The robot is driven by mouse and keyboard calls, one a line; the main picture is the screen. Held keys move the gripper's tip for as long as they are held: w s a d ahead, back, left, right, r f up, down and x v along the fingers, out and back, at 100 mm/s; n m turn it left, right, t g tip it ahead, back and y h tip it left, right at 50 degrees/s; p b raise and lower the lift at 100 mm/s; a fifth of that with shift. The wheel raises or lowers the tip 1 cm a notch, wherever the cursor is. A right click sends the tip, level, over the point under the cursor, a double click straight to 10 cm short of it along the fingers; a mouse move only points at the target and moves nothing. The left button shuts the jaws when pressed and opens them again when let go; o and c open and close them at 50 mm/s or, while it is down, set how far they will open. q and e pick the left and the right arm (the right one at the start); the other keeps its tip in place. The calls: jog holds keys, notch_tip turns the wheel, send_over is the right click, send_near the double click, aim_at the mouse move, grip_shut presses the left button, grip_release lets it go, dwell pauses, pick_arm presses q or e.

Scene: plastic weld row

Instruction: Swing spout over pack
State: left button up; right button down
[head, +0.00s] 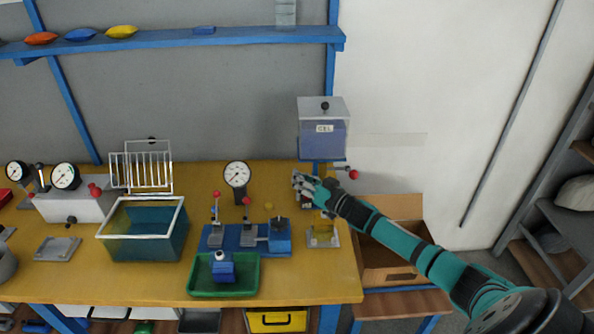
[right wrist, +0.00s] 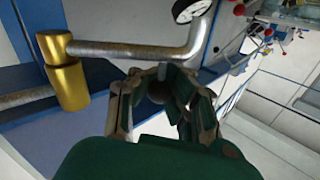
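The clear gel tank (head: 322,140) with a "GEL" label hangs at the back right of the bench. In the right wrist view, a grey metal spout pipe (right wrist: 130,50) runs from a brass joint (right wrist: 66,72) and bends upward. My right gripper (head: 300,182) is below the tank; it also shows in the right wrist view (right wrist: 160,85). Its fingers stand either side of a dark round knob (right wrist: 157,92) by the spout; contact is unclear. A small plate with a yellowish item, perhaps the pack (head: 323,232), lies below, partly behind my arm. My left gripper is out of view.
A blue fixture with red-knobbed levers (head: 247,240), a green tray (head: 250,288) and a teal bin (head: 150,250) stand to the left. A dial gauge (head: 237,174) stands behind the fixture. A cardboard box (head: 405,208) is right of the bench.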

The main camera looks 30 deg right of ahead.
jog(key=shift+s+d+r+n+g+y+b, duration=0.1)
jog(key=shift+s+n+g+y+b, duration=0.15)
jog(key=shift+n+y, duration=0.3)
jog(key=shift+s+d+f+n+g+y+b, duration=0.15)
jog(key=shift+s+n+y+b, duration=0.2)
jog(key=shift+y, duration=0.45)
jog(key=shift+s+d+r+n+g+y+b, duration=0.15)
jog(key=shift+s+n+g+y, duration=0.1)
jog(key=shift+n+y, duration=0.35)
jog(key=c, duration=2)
grip_release()
jog(key=o, duration=0.7)
jog(key=shift+o, duration=0.8)
jog(key=shift+a, duration=0.1)
jog(key=shift+s, duration=0.1)
jog(key=v, duration=1.2)
